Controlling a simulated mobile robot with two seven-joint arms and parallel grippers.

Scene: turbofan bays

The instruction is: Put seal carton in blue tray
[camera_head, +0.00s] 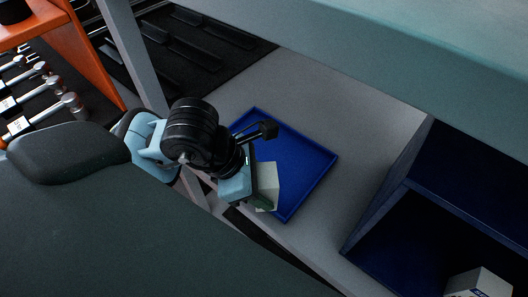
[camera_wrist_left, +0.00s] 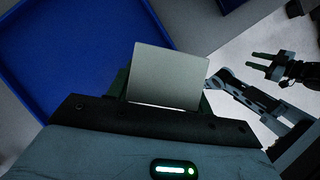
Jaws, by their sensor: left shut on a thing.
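My left gripper (camera_head: 262,187) is shut on a pale, plain-faced carton (camera_head: 269,176), and its dark finger covers part of it. In the left wrist view the carton (camera_wrist_left: 165,75) stands out from the jaws with its broad face showing. The blue tray (camera_head: 304,158) is a shallow square tray on a grey surface. In the head view the carton overlaps the tray's lower left part; I cannot tell whether it touches the tray. The tray (camera_wrist_left: 60,45) also fills the upper left of the wrist view. My right gripper (camera_wrist_left: 262,62) shows only there, its fingers apart and empty.
Blue shelf compartments (camera_head: 395,250) stand at the right, with another white carton (camera_head: 480,284) low in them. A grey post (camera_head: 135,55) rises left of the tray. An orange rack (camera_head: 75,45) and several hammer-like tools (camera_head: 45,110) lie at far left. Grey surface (camera_head: 350,110) behind the tray is clear.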

